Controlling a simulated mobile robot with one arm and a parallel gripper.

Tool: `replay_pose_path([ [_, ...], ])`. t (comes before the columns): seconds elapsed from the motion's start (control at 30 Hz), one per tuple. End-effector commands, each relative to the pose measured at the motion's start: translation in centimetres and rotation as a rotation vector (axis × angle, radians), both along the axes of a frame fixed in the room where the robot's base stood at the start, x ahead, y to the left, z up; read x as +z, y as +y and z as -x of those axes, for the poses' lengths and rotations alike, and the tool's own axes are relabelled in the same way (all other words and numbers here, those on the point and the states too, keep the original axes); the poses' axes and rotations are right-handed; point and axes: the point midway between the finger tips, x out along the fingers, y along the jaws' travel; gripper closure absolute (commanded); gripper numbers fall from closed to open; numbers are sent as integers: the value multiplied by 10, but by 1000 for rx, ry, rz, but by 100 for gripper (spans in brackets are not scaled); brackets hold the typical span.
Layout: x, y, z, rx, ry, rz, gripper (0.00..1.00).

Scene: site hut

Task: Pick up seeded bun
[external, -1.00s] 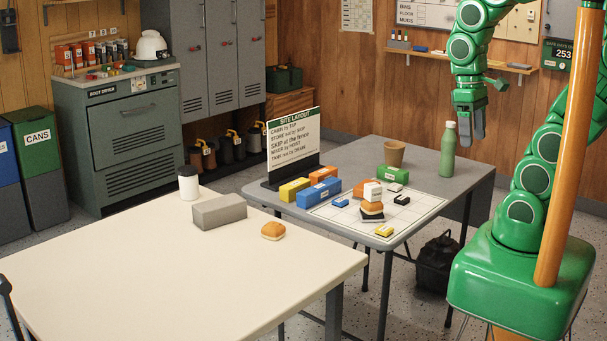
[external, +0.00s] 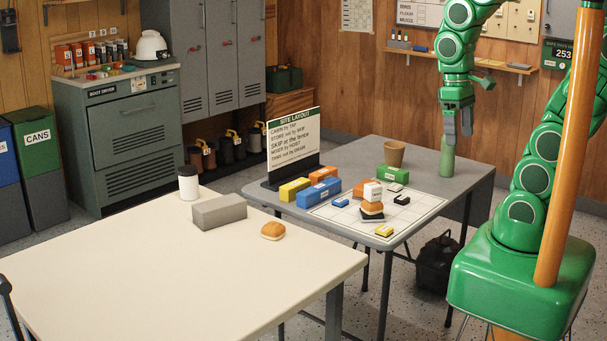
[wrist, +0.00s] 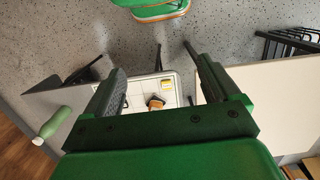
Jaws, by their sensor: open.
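A small bun (external: 273,230) with a golden-brown top and pale lower part lies on the cream table (external: 150,265), right of a grey block. Seeds are too small to make out. My gripper (external: 458,128) is open and empty, high above the grey table, far right of the cream-table bun. Its fingers (wrist: 154,62) show in the wrist view.
A green bottle (external: 447,163) stands behind my gripper in the external view, beside a brown cup (external: 393,153). The grey table also holds a sign (external: 293,147) and several coloured blocks.

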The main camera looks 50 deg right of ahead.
Motion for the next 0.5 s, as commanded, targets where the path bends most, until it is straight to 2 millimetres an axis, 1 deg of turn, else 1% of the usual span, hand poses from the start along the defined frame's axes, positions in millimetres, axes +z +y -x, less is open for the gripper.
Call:
replay_pose_path([
  [0.03,-1,-3,-14,-6,-7,15,11],
  [0.1,-2,0,-31,-1,-19,16,11],
  [0.27,-9,8,-68,11,-37,15,11],
  [0.5,-21,22,-124,29,-73,14,11],
])
